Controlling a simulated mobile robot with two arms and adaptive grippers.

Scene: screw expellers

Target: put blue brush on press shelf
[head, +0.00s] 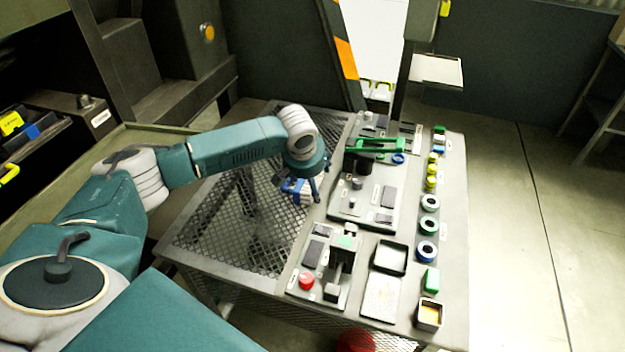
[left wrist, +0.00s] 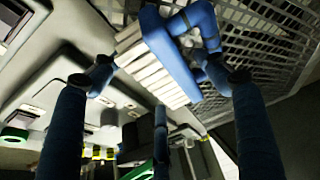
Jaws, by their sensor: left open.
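A blue brush (left wrist: 175,55) with pale bristles lies beside the mesh in the left wrist view, just beyond and between my spread fingers. In the head view the blue brush (head: 291,186) is partly hidden under my left gripper (head: 304,190), at the mesh's right edge. My left gripper is open around the brush. In the wrist view, finger contact is hard to tell. I cannot tell which surface is the press shelf. My right gripper is not in view.
The mesh-topped table (head: 215,225) has clear room left of the brush. A green-handled device (head: 375,145) stands to the right of the gripper. A fixture with a red button (head: 306,281) is nearer, and several coloured rings and blocks line the right edge.

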